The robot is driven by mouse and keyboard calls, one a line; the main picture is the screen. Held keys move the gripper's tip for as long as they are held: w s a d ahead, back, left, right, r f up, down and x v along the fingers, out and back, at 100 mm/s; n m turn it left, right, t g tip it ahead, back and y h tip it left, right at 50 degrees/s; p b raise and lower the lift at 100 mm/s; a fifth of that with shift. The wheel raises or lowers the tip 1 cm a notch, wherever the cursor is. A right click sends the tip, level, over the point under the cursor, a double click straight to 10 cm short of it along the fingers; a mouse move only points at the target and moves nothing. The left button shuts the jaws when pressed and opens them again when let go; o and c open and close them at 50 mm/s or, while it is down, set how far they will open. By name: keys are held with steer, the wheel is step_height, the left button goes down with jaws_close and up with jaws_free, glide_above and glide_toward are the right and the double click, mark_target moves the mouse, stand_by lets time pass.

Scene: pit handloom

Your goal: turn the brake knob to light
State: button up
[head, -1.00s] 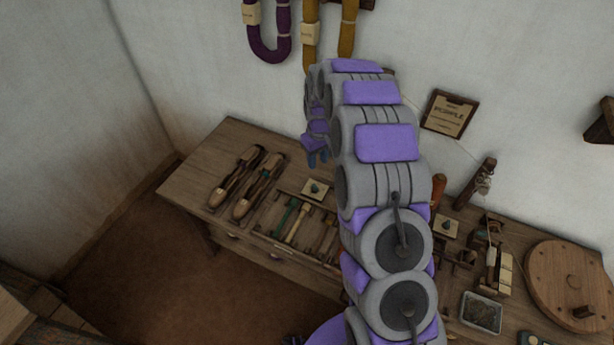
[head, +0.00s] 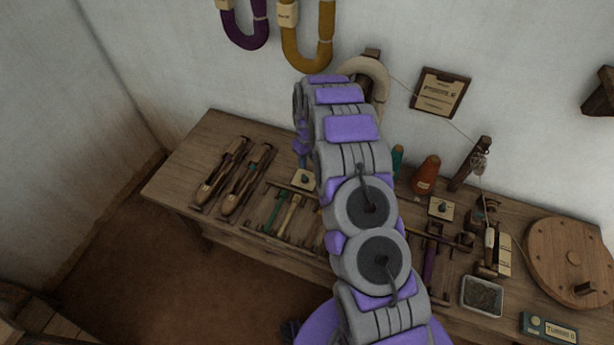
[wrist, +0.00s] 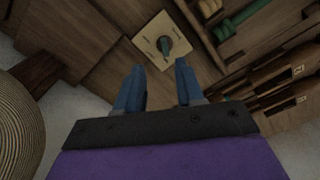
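A small dark green knob on a square cream plate (head: 304,180) lies on the wooden bench, just under my gripper (head: 303,163). In the wrist view the knob (wrist: 164,45) stands at the middle of its plate, with small marks around it too small to read. My gripper (wrist: 160,86) is open and empty, its two blue fingers apart, with the knob beyond the fingertips and not touched. A second similar plate with a dark knob (head: 441,208) sits farther right on the bench. I cannot read which plate is labelled brake.
Two wooden shuttles (head: 232,178) lie left of the near plate. A rack of green and pale rods (head: 283,213) is in front of it. An orange cone (head: 426,174), a metal tray (head: 482,296) and a round wooden disc (head: 572,262) stand to the right. Yarn hanks (head: 307,40) hang behind.

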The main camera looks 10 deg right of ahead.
mark_target(306, 177)
steer(key=f, duration=0.3)
steer(key=a+f+b, duration=0.1)
steer(key=f, duration=0.2)
steer(key=f+b, duration=0.1)
steer(key=f, duration=0.2)
steer(key=shift+a, duration=0.25)
steer(key=shift+d, duration=0.55)
steer(key=shift+c, duration=0.2)
steer(key=shift+a, duration=0.4)
steer(key=c, duration=0.6)
steer(key=shift+d, duration=0.1)
jaws_close()
